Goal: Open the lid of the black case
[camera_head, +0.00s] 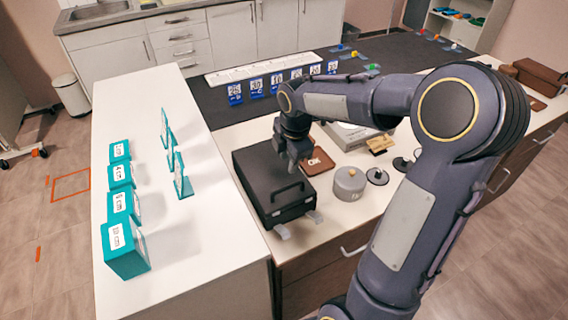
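The black case (255,181) sits on the white counter with its lid down. A black handle (287,190) shows at its front side, and two pale tabs (283,232) stick out at its front lower edge. My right arm comes in from the right, and my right gripper (293,156) points down over the case's right rear part. I cannot tell whether it touches the lid or whether its fingers are apart. My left gripper is not in view.
Right of the case are a brown tray (318,163), a round grey pot (349,184) and a small black stand (377,176). Teal boxes (125,248) and upright teal panels (181,175) stand on the left white counter. Numbered blue cards (257,88) line the back.

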